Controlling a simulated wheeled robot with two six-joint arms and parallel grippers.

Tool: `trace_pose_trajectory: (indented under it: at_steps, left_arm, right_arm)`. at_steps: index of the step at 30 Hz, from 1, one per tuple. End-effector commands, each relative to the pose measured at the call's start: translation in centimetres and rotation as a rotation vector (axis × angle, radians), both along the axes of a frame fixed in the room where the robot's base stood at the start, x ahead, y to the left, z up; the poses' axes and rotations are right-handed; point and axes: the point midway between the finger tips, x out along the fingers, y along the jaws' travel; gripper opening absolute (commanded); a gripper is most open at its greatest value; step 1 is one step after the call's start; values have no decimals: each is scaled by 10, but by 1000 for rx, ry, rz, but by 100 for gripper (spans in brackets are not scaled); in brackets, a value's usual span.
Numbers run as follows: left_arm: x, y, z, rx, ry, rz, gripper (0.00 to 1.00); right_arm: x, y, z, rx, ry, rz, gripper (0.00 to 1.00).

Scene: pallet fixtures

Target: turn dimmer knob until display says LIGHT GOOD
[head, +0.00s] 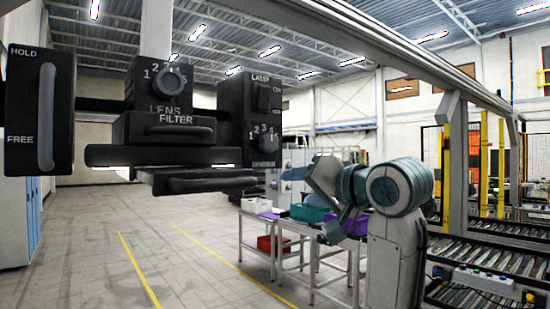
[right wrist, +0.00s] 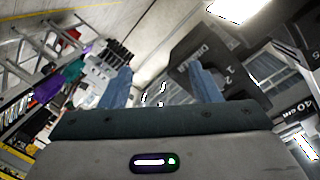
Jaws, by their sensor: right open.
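The dimmer knob (head: 265,140) is a dark round knob with numbers around it, low on the black lamp box (head: 236,110). The DIMMER label is below it, and a LAMP switch (head: 263,98) is above. My right gripper (right wrist: 162,80) is open, with its two blue fingers apart and nothing between them. In the head view it is to the right of the lamp box, apart from the knob. In the right wrist view the DIMMER label and numbers (right wrist: 228,75) show tilted near the right finger. I see no readable LIGHT GOOD display. My left gripper is not in view.
A lens and filter unit (head: 165,115) with its own knob (head: 170,82) is left of the lamp box. A HOLD/FREE lever (head: 46,115) is farther left. Tables with bins (head: 315,214) stand behind, and roller conveyors (head: 490,257) are at the right.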

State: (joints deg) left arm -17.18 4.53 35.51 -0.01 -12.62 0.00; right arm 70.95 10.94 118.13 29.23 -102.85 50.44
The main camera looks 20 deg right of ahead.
Motion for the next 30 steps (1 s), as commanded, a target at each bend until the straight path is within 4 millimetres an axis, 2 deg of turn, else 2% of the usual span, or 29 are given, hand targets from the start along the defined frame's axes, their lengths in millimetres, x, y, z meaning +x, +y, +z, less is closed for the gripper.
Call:
trace_pose_trajectory:
  at_steps: [1, 3, 6, 9, 14, 24, 30]
  left_arm:
    - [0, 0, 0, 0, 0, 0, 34]
    - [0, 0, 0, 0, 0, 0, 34]
    - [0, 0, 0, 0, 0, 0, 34]
    - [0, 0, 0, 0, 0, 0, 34]
    - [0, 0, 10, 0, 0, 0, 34]
    - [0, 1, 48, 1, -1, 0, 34]
    - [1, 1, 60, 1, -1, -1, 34]
  right_arm:
    - [-10, 0, 26, 18, -30, 8, 57]
    - [-20, 1, 51, 40, -55, 17, 57]
    - [-32, 2, 74, 62, -80, 28, 57]
    - [-37, 2, 85, 72, -89, 33, 57]
    - [-27, 7, 90, 76, -88, 37, 57]
    - [33, 29, 91, 76, -86, 37, 57]
    - [56, 37, 89, 74, -89, 35, 57]
